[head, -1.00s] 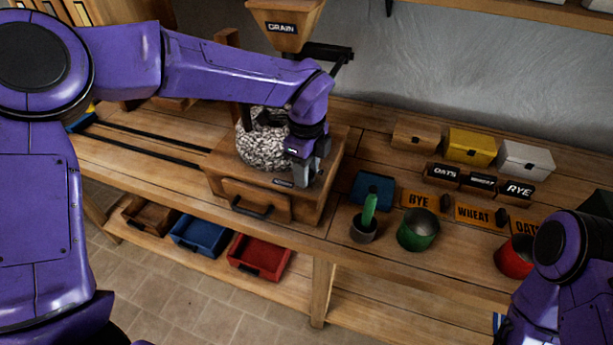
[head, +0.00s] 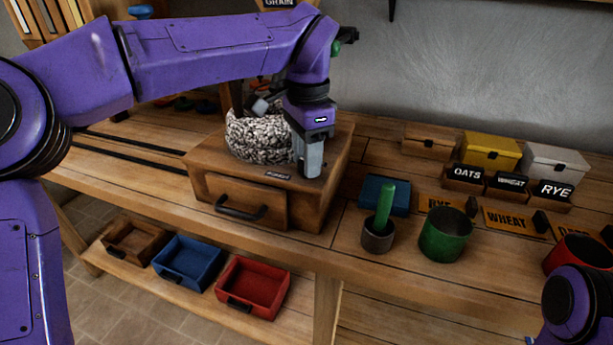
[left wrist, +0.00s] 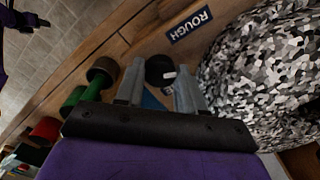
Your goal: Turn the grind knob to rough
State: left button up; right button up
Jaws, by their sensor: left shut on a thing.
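The mill is a wooden box (head: 330,165) with a drawer (head: 240,203) and a speckled grey stone (head: 258,138) on top. My left gripper (head: 308,168) points down at the right part of the box top, beside the stone. In the left wrist view its two grey fingers (left wrist: 160,88) stand on either side of the dark round grind knob (left wrist: 159,69), which bears a small white mark, and are shut on it. A dark plate reading ROUGH (left wrist: 188,26) lies near the knob. In the head view the gripper hides the knob.
Right of the mill stand a blue box (head: 385,195), a small pot with a green handle (head: 378,236) and a green cup (head: 445,235). Behind are the OATS, WHEAT and RYE blocks (head: 512,185). Coloured trays (head: 252,285) sit on the shelf below.

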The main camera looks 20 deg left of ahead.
pick_arm(q)
jog(key=n+b, duration=0.3)
jog(key=b, duration=0.1)
jog(key=shift+f, duration=0.15)
jog(key=shift+r+n+b, duration=0.2)
jog(key=shift+n+b, duration=0.65)
jog(key=shift+n, duration=0.05)
pick_arm(e)
notch_tip(320, 180, down, 7)
pick_arm(q)
jog(key=o, duration=1)
notch_tip(320, 180, up, 11)
jog(key=p, duration=0.4)
jog(key=shift+f, duration=0.2)
pick_arm(e)
notch_tip(320, 180, up, 5)
jog(key=shift+f, duration=0.15)
